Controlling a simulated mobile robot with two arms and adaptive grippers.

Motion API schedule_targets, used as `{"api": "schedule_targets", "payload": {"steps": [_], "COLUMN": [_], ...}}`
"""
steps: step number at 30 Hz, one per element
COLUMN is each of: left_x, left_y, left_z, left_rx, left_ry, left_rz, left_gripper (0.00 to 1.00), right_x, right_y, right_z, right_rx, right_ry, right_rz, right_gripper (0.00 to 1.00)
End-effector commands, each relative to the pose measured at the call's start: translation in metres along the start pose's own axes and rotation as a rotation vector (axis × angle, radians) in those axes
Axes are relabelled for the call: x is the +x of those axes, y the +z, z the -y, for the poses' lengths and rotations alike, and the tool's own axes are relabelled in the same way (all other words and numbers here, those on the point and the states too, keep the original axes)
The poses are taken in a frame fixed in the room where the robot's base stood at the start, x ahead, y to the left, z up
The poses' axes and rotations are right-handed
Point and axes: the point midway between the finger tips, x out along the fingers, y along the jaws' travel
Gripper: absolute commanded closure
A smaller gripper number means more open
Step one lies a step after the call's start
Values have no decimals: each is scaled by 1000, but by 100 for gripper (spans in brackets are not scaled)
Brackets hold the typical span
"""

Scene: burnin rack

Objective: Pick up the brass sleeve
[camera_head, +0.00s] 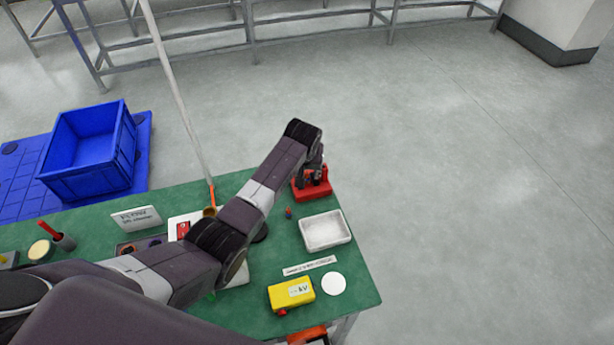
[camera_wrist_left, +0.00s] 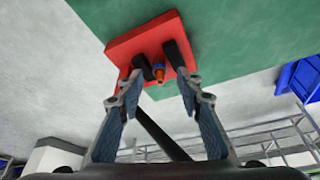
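A small orange-brown cylindrical piece, which looks like the brass sleeve (camera_wrist_left: 159,73), shows in the left wrist view in front of a red block (camera_wrist_left: 150,40). In the head view the red block (camera_head: 312,190) is at the table's far right edge, under my left gripper (camera_head: 316,172). The piece cannot be made out there.
On the green table (camera_head: 340,295) are a white tray (camera_head: 325,231), a yellow box (camera_head: 291,293), a white disc (camera_head: 333,284) and a small upright piece (camera_head: 288,212). A thin pole (camera_head: 180,95) rises behind my left arm. A blue crate (camera_head: 92,150) stands beyond the table.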

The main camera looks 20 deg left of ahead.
Motion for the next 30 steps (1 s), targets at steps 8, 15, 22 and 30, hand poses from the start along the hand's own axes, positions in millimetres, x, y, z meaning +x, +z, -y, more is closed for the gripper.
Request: {"api": "schedule_targets", "payload": {"steps": [8, 15, 22, 30], "left_x": [16, 17, 17, 17], "left_y": [0, 0, 0, 0], "left_z": [0, 0, 0, 0], "left_rx": [-1, 0, 0, 0], "left_ry": [0, 1, 1, 1], "left_rz": [-1, -1, -1, -1], "left_gripper": [67, 67, 92, 99], "right_x": [0, 0, 0, 0], "right_y": [-12, -2, 1, 0], "right_z": [-1, 6, 9, 8], "right_rx": [1, 3, 4, 4], "right_ry": [1, -6, -10, -9], "right_rz": [-18, -3, 1, 0], "right_gripper": [100, 100, 100, 100]}}
